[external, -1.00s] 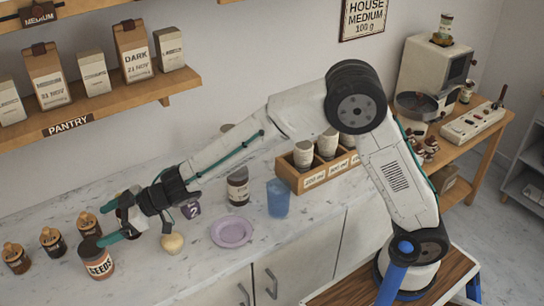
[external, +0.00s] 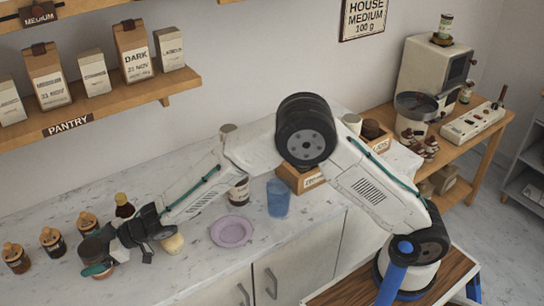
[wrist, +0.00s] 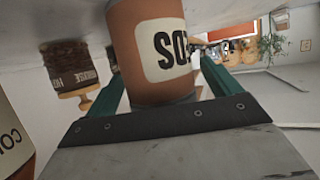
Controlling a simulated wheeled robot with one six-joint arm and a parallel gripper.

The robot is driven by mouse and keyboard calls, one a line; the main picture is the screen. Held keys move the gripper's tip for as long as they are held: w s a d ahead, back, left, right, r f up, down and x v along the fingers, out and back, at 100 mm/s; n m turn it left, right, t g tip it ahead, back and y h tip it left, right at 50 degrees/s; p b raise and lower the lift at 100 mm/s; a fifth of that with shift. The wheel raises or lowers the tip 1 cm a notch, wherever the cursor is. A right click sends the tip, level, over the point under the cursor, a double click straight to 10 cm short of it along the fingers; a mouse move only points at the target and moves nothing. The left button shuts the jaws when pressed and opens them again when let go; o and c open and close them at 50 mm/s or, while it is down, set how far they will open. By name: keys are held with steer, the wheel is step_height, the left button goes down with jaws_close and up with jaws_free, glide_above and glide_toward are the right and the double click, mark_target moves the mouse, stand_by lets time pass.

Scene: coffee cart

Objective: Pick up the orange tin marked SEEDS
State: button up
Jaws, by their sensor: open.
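The orange tin with a dark lid (external: 91,248) stands at the front left of the counter, partly hidden by my gripper (external: 102,262). In the wrist view the orange tin (wrist: 128,35) appears upside down and large, with part of its cream label showing. My gripper's teal fingers (wrist: 162,82) stand apart, one on each side of the tin. The gripper is open; I cannot tell whether either finger touches the tin.
Several small corked jars (external: 51,243) stand just left of the tin.

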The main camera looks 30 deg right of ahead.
steer(key=c, duration=1.2)
steer(key=shift+r, duration=0.15)
